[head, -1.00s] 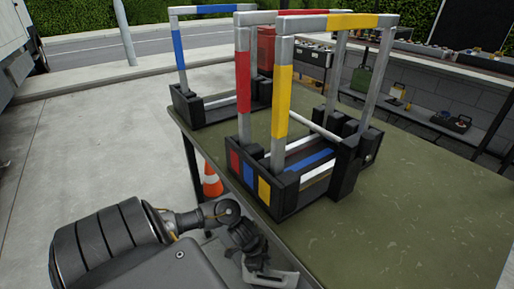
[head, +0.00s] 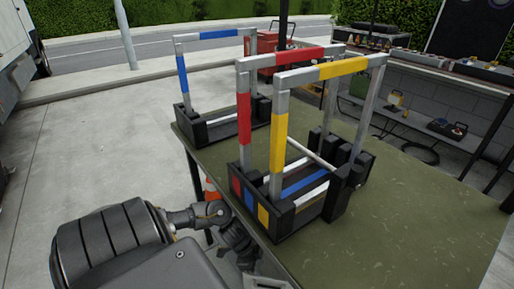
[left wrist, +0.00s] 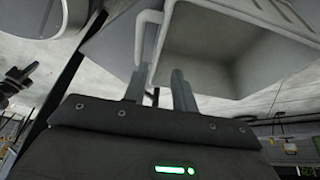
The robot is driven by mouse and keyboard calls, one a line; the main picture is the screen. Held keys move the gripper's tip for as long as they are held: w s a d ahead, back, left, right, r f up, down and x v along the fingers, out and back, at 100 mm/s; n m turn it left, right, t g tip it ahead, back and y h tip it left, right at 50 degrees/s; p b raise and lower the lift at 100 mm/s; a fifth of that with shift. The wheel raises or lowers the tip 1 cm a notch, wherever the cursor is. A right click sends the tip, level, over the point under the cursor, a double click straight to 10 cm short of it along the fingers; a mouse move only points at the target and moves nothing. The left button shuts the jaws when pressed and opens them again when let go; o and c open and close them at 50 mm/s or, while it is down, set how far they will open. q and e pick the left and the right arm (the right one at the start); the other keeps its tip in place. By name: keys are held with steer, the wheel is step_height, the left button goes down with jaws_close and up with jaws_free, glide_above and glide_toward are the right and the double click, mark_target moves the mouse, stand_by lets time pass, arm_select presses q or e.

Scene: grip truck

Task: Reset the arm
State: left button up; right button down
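My left arm reaches in from the lower left in the head view. Its wrist and gripper (head: 244,261) are at the near left edge of the green table (head: 420,215), partly hidden by my arm and the picture's bottom. My right gripper is not clearly seen in either view.
A rack with red (head: 300,54) and yellow (head: 330,70) banded frames stands on the table. A blue-banded frame (head: 183,75) stands behind it. An orange cone (head: 210,190) is beside the table. Open paving (head: 90,140) lies left.

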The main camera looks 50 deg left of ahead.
arm_select(q)
steer(key=shift+r, duration=0.1)
arm_select(e)
steer(key=shift+s+d+f, duration=0.1)
steer(key=shift+s+f, duration=0.2)
stand_by(0.3)
